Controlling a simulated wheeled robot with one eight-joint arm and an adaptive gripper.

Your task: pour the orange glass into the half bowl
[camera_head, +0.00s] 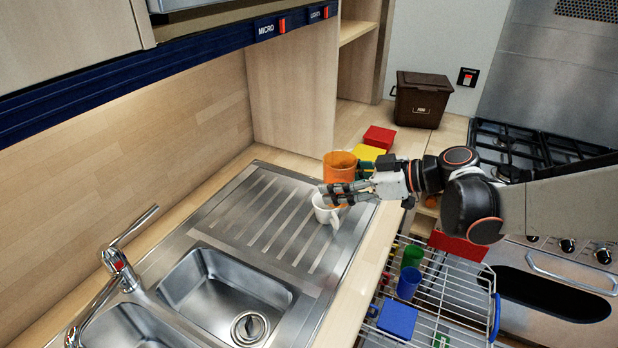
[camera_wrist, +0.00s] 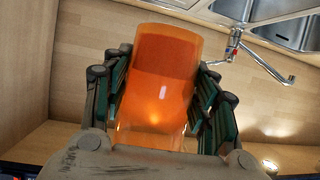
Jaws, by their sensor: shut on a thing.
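The orange glass (camera_head: 340,166) is between the fingers of my gripper (camera_head: 335,193), over the front right part of the drainboard. In the wrist view the glass (camera_wrist: 165,75) fills the space between both finger pads of my gripper (camera_wrist: 163,85), which is shut on it. It looks see-through; I cannot tell its contents. A white cup-like vessel with a handle (camera_head: 324,212) stands on the drainboard just below and in front of the gripper, its top partly hidden by the fingers. I see no other bowl and cannot tell if this is the half bowl.
The steel sink (camera_head: 222,292) and tap (camera_head: 118,265) lie to the left. Red (camera_head: 379,137) and yellow (camera_head: 369,153) blocks sit behind the glass, with a brown bin (camera_head: 422,100) farther back. A wire rack (camera_head: 447,295) with coloured cups is at lower right. The drainboard's middle (camera_head: 265,215) is clear.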

